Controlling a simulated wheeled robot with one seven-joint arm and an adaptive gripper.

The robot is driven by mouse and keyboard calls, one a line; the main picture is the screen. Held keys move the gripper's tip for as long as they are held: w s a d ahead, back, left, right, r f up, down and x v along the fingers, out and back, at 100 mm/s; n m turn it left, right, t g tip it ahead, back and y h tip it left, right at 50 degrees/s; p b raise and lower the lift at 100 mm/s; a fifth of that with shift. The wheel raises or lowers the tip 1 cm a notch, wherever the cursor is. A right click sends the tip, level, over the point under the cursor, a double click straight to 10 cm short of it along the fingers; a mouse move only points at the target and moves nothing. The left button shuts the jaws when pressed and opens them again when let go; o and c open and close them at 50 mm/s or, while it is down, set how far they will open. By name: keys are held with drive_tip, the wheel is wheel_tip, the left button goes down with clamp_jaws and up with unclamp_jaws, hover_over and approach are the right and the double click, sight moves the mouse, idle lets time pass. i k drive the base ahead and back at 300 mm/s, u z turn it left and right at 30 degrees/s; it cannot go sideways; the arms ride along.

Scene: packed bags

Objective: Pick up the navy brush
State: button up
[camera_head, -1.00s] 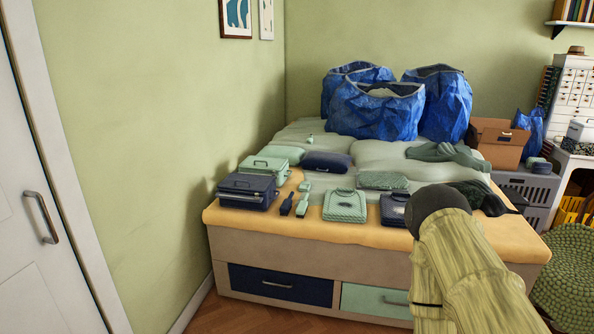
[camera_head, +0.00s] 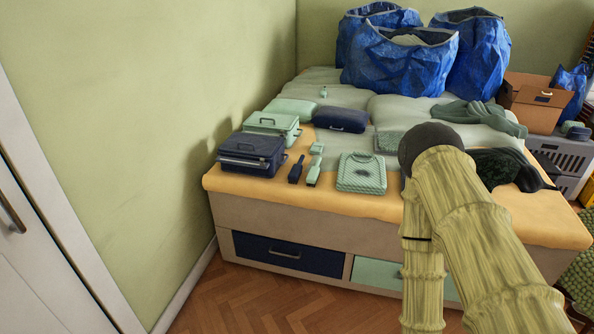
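The navy brush (camera_head: 296,169) lies on the yellow cover near the front of the bed (camera_head: 400,206), handle toward the back. It is between a navy case (camera_head: 252,153) on its left and a mint brush (camera_head: 314,168) close on its right. Nothing covers it. My arm rises from the lower right and ends in a dark rounded part, well to the right of the brush. The fingers of my gripper do not show.
A mint case (camera_head: 272,124), a navy pouch (camera_head: 341,119) and a mint woven bag (camera_head: 361,173) lie around the brushes. Several blue bags (camera_head: 399,62) stand at the back. Wooden floor (camera_head: 235,305) in front of the bed is clear. A wall is at left.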

sight(295, 176)
drive_tip(key=z, duration=0.95)
drive_tip(key=k, duration=0.45)
drive_tip(key=u, duration=1.15)
drive_tip(key=i, duration=0.95)
drive_tip(key=u, duration=0.45)
drive_tip(key=i, duration=0.85)
drive_tip(key=z, duration=0.1)
